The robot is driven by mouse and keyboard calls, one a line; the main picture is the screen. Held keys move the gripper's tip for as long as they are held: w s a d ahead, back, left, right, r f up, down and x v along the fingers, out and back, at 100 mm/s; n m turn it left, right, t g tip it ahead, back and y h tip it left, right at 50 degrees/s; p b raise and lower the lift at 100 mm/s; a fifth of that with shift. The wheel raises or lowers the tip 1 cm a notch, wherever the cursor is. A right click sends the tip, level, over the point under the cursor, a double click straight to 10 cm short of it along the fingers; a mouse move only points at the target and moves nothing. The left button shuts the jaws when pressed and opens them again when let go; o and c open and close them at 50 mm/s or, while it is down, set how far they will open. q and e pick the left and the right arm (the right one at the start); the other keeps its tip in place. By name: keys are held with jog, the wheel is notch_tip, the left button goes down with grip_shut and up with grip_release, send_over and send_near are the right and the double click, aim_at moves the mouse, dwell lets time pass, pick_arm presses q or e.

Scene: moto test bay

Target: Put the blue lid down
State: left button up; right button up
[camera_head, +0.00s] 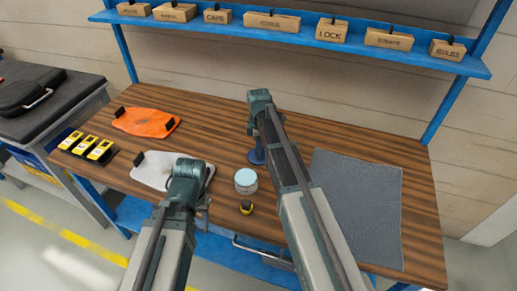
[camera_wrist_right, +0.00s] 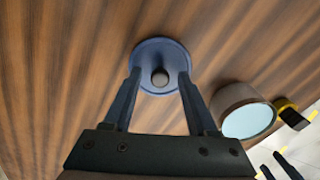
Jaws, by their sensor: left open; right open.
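The blue lid (camera_wrist_right: 147,52) is a round disc with a dark knob at its centre. It appears to lie flat on the wooden bench (camera_head: 225,125); in the head view the lid (camera_head: 257,158) is partly hidden by my right arm. My right gripper (camera_wrist_right: 159,76) is open above the lid, its fingers on either side of the knob with gaps showing. A round jar (camera_head: 245,181) with a pale blue top stands close by, and also shows in the right wrist view (camera_wrist_right: 246,118). My left gripper (camera_head: 205,207) is open and empty, left of the jar.
A small black and yellow item (camera_head: 246,207) is in front of the jar. A grey mat (camera_head: 360,205) covers the bench's right side. A blue shelf (camera_head: 350,47) with labelled boxes hangs behind.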

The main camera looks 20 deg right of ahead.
notch_tip(320, 180, up, 12)
jog(key=p, duration=1.2)
pick_arm(q)
notch_tip(320, 180, up, 12)
jog(key=shift+r, duration=0.15)
pick_arm(e)
jog(key=s+a+m, duration=0.6)
jog(key=s, duration=0.6)
jog(key=s+a+m+h, duration=0.1)
jog(key=s+a+m, duration=0.4)
jog(key=s, duration=0.7)
jog(key=shift+a+r+m, duration=0.2)
jog(key=shift+a+m, duration=0.2)
jog(key=shift+a, duration=0.75)
pick_arm(q)
jog(key=shift+d, duration=0.1)
pick_arm(e)
jog(key=shift+d, duration=0.1)
